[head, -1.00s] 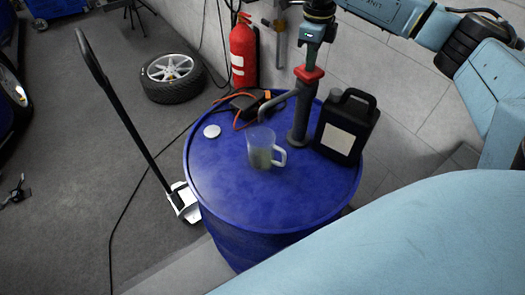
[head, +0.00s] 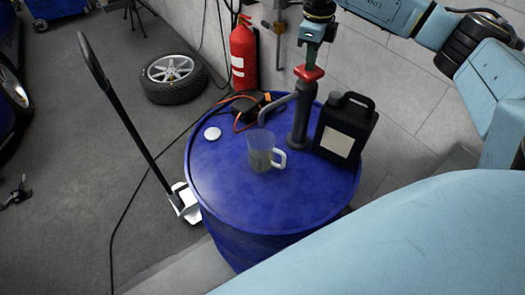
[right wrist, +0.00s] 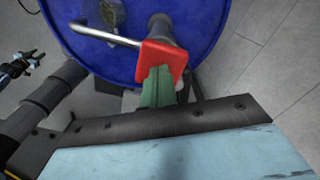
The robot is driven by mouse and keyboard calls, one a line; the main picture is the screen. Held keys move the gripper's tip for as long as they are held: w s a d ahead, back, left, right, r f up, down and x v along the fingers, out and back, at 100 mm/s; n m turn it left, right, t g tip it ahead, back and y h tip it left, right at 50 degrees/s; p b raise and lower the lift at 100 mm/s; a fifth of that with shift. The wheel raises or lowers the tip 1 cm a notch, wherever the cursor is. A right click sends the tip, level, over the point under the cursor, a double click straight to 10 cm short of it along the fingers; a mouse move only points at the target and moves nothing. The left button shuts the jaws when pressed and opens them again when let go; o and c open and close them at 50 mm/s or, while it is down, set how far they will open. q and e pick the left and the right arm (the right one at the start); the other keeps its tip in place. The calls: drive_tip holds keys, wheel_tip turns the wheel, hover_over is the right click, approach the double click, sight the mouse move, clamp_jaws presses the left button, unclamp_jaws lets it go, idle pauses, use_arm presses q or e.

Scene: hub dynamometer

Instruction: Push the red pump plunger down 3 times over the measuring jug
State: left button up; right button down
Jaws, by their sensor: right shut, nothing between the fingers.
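The hand pump (head: 299,120) stands on a blue drum (head: 225,185), its red plunger (head: 309,73) on top. Its grey spout (head: 277,105) bends left, ending above the clear measuring jug (head: 261,150), which shows a darker tint inside. The jug stands upright on the drum, handle to the right. My right gripper (head: 308,62) is shut and empty, pointing down with its fingertips at the top of the plunger. In the right wrist view its green fingers (right wrist: 157,80) overlap the red plunger (right wrist: 165,58); the exact contact is hidden. My left gripper is not in view.
A black canister (head: 345,125) stands close to the pump's right. A white disc (head: 212,133) and a dark device with orange cable (head: 245,105) lie on the drum. A red extinguisher (head: 243,55) stands behind. The drum's front is clear.

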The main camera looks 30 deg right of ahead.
drive_tip(key=shift+r+p, duration=1.95)
drive_tip(key=shift+r, duration=0.7)
drive_tip(key=shift+f, duration=0.25)
drive_tip(key=shift+f+b, duration=2)
drive_tip(key=shift+f, duration=1.45)
drive_tip(key=shift+r+p, duration=2.55)
drive_tip(key=shift+r, duration=1.15)
